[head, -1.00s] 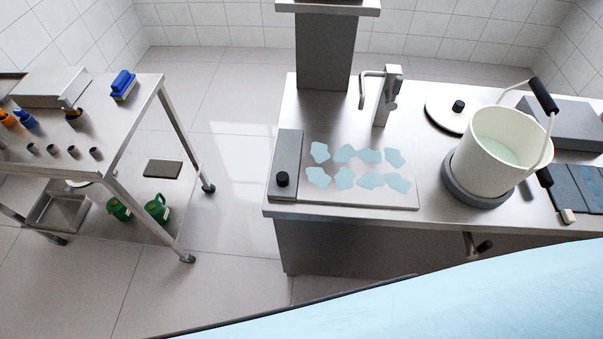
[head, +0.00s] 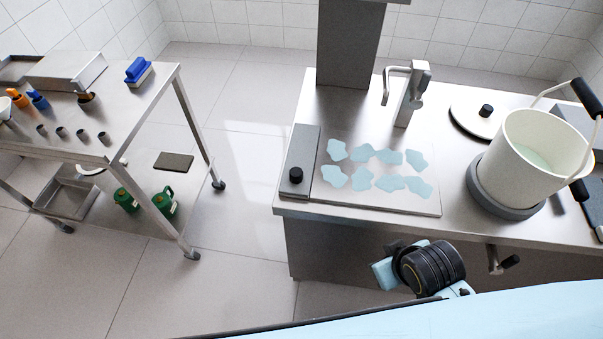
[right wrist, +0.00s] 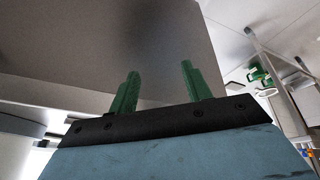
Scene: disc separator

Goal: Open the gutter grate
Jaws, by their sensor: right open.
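No part is clearly recognisable as the gutter grate. My left gripper is not in view.
A steel counter (head: 440,118) carries a blue-patched plate (head: 350,202), a black-knobbed grey strip (head: 312,160), a tap (head: 412,92) and a white pot (head: 535,155). A crank handle (head: 508,263) sticks out in front. A cart (head: 130,125) stands left; floor between is clear.

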